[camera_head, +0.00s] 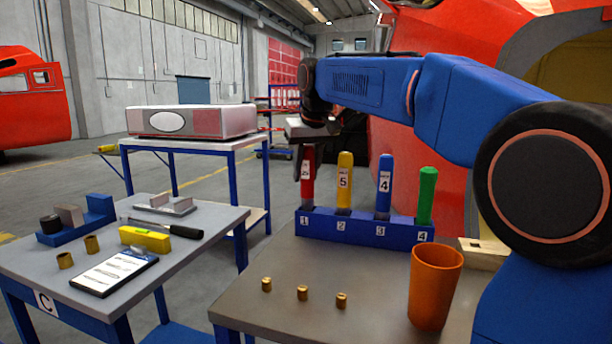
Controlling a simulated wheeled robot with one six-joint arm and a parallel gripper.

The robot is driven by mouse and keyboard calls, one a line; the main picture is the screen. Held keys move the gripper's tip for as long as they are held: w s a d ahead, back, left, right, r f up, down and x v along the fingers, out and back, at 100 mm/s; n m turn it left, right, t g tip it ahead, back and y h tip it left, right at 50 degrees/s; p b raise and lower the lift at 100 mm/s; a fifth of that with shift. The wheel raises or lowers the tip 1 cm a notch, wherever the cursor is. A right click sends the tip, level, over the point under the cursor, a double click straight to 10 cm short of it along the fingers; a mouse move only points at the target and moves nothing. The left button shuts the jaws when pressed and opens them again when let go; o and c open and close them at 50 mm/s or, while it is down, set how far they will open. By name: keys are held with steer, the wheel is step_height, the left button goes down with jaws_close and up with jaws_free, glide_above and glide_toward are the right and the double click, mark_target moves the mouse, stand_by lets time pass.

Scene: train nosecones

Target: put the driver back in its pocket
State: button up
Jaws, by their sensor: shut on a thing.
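A blue rack (365,229) with numbered pockets stands at the back of the near table. A red driver (307,185) is upright at its left end, over pocket 1. My gripper (306,152) is shut on the top of the red driver from above. The driver's lower end meets the rack's top edge in the picture; I cannot tell whether it is inside the pocket. A yellow driver (344,180), a blue driver (384,185) and a green driver (426,196) stand upright in the other pockets. My gripper's fingers are small and partly hidden.
An orange cup (435,287) and three brass pieces (303,293) stand on the near table (255,270). The left table (210,216) holds a black-handled tool (186,231), a yellow block (145,239) and a tablet (115,273). A white-and-red box (193,121) stands behind.

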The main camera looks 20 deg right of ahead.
mark_target(310, 150)
steer(key=shift+f, duration=0.65)
steer(key=o, duration=1.1)
steer(key=v, duration=1.2)
